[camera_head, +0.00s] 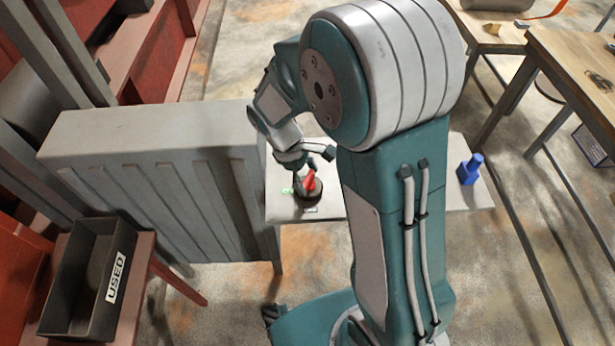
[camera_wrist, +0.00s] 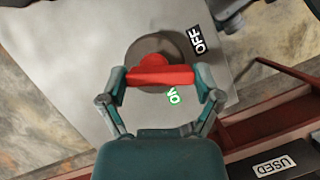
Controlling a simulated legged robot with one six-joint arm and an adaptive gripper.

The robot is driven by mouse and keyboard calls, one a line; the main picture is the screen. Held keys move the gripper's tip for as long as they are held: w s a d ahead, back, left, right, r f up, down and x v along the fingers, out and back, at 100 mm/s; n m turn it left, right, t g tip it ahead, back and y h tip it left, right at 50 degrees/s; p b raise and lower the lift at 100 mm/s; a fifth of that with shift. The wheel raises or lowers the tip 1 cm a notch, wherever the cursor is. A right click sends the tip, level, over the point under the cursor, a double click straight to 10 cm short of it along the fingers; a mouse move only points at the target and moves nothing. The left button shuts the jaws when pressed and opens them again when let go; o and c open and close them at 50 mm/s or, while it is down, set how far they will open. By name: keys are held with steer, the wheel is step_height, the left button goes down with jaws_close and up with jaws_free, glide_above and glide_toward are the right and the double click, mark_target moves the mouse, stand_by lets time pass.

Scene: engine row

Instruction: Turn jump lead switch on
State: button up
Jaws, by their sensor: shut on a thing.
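The jump lead switch has a red handle (camera_head: 311,183) on a dark round base (camera_head: 309,198), mounted on a pale grey panel (camera_head: 335,206). In the wrist view the red handle (camera_wrist: 160,76) lies roughly crosswise over the base (camera_wrist: 160,50). A green ON label (camera_wrist: 174,96) is just below the handle, and a black OFF label (camera_wrist: 197,40) is at the upper right. My gripper (camera_wrist: 161,84) is shut on the red handle, with one finger at each end. In the head view my gripper (camera_head: 305,168) is at the switch, partly hidden by my arm.
A grey ribbed cabinet (camera_head: 150,150) stands left of the panel. A dark bin marked USED (camera_head: 115,277) is at the lower left. A blue object (camera_head: 469,170) stands at the panel's right end. Wooden tables (camera_head: 570,60) are at the upper right.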

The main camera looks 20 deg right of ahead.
steer(key=m+y, duration=0.1)
steer(key=m, duration=0.2)
steer(key=m+g+y, duration=0.1)
steer(key=m, duration=0.2)
steer(key=shift+w, duration=0.2)
steer(key=m+y, duration=0.1)
steer(key=m, duration=0.2)
steer(key=m+y, duration=0.1)
steer(key=m, duration=0.2)
steer(key=shift+w+a+m+g+y, duration=0.1)
steer(key=shift+w+m+g+y, duration=0.05)
steer(key=shift+m+g+y, duration=0.2)
steer(key=shift+m, duration=0.25)
steer(key=o, duration=0.9)
steer(key=v, duration=1.2)
steer(key=shift+a, duration=0.1)
